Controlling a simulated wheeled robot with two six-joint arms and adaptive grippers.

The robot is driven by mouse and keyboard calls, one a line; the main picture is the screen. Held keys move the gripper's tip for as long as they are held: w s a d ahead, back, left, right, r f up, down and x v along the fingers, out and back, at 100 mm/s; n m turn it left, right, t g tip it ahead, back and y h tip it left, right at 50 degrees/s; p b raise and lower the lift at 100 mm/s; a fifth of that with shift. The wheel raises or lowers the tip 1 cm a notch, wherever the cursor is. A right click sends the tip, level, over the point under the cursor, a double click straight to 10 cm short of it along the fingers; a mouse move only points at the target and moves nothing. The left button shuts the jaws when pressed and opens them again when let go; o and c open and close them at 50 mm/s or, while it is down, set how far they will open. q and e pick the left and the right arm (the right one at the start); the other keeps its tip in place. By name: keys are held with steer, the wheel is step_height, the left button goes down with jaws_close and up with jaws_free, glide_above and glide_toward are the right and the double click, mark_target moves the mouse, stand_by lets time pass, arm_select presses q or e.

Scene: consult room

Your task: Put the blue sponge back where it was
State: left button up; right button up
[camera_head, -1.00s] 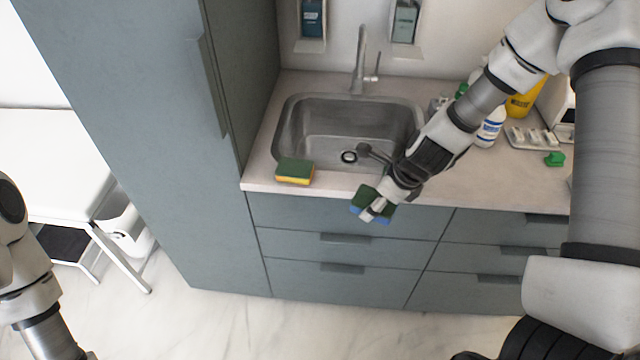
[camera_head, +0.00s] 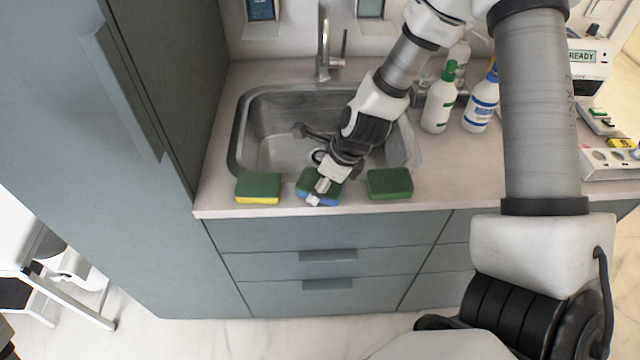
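The blue sponge (camera_head: 332,199), with a dark green top, is at the counter's front edge in front of the sink. My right gripper (camera_head: 319,192) is over it, with its fingers closed about the sponge and hiding part of it. I cannot tell whether the sponge touches the counter or hangs just above it. A yellow sponge with a green top (camera_head: 258,187) lies to its left. A green sponge (camera_head: 390,183) lies to its right. Both are apart from it. My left gripper is out of view.
The steel sink (camera_head: 265,120) with its faucet (camera_head: 323,45) is behind the sponges. A green-capped bottle (camera_head: 438,105) and a blue-labelled spray bottle (camera_head: 481,105) stand at the right. The counter (camera_head: 440,185) is clear right of the green sponge. A tall cabinet (camera_head: 130,150) borders the left.

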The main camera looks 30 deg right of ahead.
steer(key=shift+s+a+r, duration=0.1)
steer(key=shift+r, duration=0.05)
steer(key=shift+s, duration=0.15)
steer(key=shift+f+b, duration=0.6)
steer(key=o, duration=1)
steer(key=shift+r, duration=0.15)
steer(key=shift+r, duration=0.1)
